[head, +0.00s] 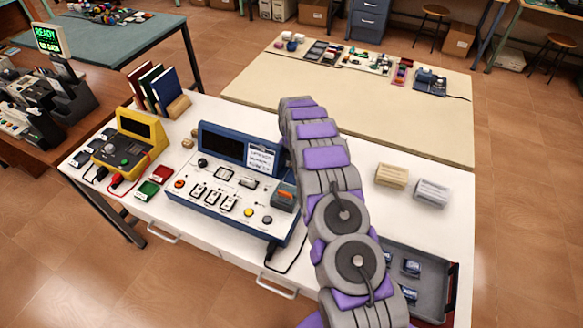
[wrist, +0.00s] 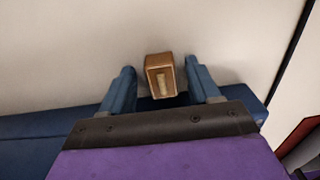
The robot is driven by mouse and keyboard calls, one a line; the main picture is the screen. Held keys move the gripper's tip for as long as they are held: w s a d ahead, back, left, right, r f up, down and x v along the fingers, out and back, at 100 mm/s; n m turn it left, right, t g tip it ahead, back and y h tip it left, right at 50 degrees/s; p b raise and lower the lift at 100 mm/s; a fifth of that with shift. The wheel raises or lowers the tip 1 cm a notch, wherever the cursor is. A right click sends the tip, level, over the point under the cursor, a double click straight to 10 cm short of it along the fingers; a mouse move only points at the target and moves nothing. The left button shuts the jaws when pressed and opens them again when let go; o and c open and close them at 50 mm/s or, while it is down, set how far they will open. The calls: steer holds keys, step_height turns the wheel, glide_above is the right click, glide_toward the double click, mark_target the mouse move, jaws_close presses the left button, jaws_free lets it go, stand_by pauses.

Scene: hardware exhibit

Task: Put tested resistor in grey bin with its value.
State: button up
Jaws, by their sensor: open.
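In the wrist view, my gripper (wrist: 160,70) is open, with its two blue fingers apart. A small brown block (wrist: 160,66) with a pale strip on its face sits between the fingers, with a gap on each side. I cannot tell whether it is the resistor. In the head view, my arm reaches over the white table beside the blue tester (head: 222,180); my gripper is hidden there. A grey tray (head: 436,271) with several blue-and-white items in its compartments is at the front right, partly behind my arm. I cannot read any values.
A beige block (head: 391,176) and a pale grey block (head: 432,193) lie on the table's right side. A yellow meter (head: 122,143), a red block (head: 161,173), a green block (head: 147,190) and upright books (head: 152,86) are left. The back table (head: 400,115) holds small parts.

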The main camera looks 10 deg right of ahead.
steer(key=shift+d+r, duration=0.1)
steer(key=shift+d, duration=0.1)
steer(key=c, duration=0.6)
steer(key=shift+a, duration=0.1)
jaws_close()
